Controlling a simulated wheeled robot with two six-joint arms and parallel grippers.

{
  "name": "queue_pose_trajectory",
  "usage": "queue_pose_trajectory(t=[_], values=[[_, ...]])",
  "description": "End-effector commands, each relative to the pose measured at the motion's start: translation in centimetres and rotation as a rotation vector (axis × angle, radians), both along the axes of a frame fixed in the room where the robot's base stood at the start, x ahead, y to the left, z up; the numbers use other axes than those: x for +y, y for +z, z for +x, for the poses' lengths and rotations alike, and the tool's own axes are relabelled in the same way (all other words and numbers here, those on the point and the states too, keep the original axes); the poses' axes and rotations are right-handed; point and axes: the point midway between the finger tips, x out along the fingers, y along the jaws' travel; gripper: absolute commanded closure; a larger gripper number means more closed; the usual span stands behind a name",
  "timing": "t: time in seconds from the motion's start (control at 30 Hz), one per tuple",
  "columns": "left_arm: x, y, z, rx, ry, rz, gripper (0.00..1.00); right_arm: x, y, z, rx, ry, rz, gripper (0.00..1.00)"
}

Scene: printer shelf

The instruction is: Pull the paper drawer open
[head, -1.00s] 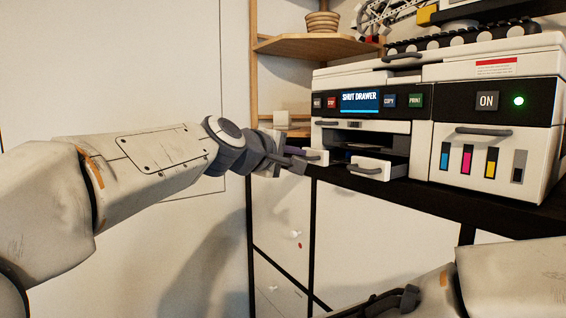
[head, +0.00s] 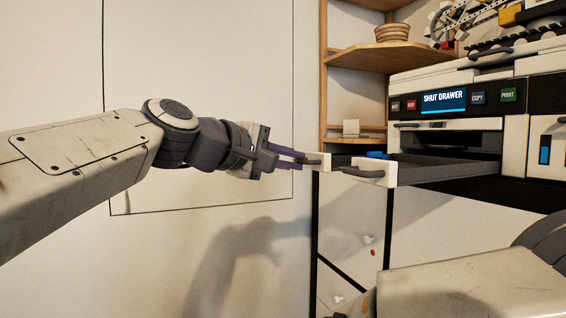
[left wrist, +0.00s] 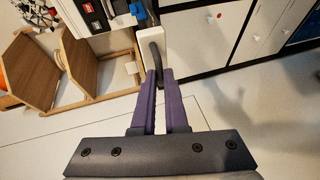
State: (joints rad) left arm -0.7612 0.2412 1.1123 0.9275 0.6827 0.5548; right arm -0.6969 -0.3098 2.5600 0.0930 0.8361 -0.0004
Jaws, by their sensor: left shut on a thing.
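The paper drawer (head: 448,172) is a dark tray that sticks out of the printer below its screen. My left gripper (head: 299,157) has purple fingers and is shut on the left dark handle. In the left wrist view the fingers close around this handle (left wrist: 155,58), beside the white front (left wrist: 126,46). My right gripper is out of view.
The printer (head: 455,68) stands on a dark shelf, its screen reading "SHUT DRAWER". A blue thing (head: 377,155) shows behind the front pieces. Wooden corner shelves (head: 370,56) hold a pot (head: 392,32). White cabinet fronts (head: 440,235) lie below. The wall side at left is clear.

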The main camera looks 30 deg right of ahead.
Motion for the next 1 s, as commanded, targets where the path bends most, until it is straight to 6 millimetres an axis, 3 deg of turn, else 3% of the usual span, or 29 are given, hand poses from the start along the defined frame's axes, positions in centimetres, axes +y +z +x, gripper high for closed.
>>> queue_pose_trajectory(t=[0.27,0.3,0.37,0.77,1.0], values=[[0.0,0.0,0.1,0.000,0.001,0.000,1.00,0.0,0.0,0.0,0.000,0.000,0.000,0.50],[0.0,0.0,0.1,0.000,0.001,0.000,0.81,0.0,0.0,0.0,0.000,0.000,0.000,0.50],[0.0,0.0,0.0,0.000,0.001,0.000,0.59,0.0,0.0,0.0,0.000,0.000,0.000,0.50],[0.6,0.0,0.0,-0.001,0.003,-0.001,0.59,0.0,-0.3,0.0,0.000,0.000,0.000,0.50],[4.6,0.7,-1.1,-0.002,0.006,-0.003,0.59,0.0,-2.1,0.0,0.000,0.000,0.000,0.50]])
